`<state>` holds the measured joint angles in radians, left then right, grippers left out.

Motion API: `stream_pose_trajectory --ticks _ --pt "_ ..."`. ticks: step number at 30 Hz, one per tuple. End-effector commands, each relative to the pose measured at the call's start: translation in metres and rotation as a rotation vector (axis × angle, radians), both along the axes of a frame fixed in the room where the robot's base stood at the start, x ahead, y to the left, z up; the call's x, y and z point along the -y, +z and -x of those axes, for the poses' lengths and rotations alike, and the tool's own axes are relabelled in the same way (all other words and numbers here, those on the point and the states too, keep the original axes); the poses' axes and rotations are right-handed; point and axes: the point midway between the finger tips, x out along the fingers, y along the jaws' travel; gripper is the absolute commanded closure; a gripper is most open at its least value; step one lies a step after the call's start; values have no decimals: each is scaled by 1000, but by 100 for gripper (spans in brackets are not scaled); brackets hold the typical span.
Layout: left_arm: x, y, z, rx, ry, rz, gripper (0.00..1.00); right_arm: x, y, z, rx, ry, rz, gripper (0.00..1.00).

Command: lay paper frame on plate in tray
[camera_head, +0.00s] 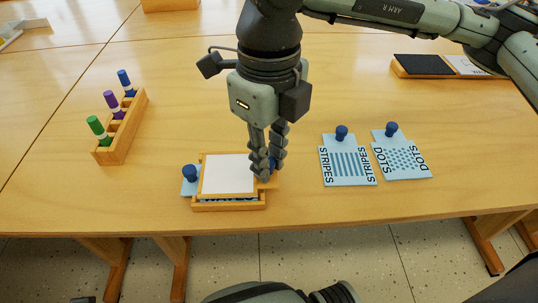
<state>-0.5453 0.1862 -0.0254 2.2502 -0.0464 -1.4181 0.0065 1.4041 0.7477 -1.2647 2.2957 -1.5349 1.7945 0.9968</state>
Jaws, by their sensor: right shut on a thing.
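The paper frame (228,174), a white sheet in a thin wooden border, lies flat over the wooden tray (229,206). A light blue plate (189,187) with a blue knob shows at the tray's left side, mostly hidden under the frame. A strip of its dark pattern shows along the front. My right gripper (266,173) points down and is shut on the frame's right edge. A bit of blue shows behind its fingers. I cannot tell whether the frame touches the plate or is just above it. My left gripper is not in view.
A STRIPES plate (348,167) and a DOTS plate (402,160) lie to the right. A wooden rack (124,129) with green, purple and blue markers stands at the left. A black pad in a wooden holder (425,66) lies back right. The table's front edge is close.

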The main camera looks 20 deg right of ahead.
Motion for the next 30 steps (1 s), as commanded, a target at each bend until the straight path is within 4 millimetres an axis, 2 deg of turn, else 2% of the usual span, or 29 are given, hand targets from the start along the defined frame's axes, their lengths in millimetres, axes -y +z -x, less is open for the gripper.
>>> stream_pose_trajectory --ticks 30 --pt "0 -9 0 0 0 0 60 1 -2 1 1 0 -1 100"
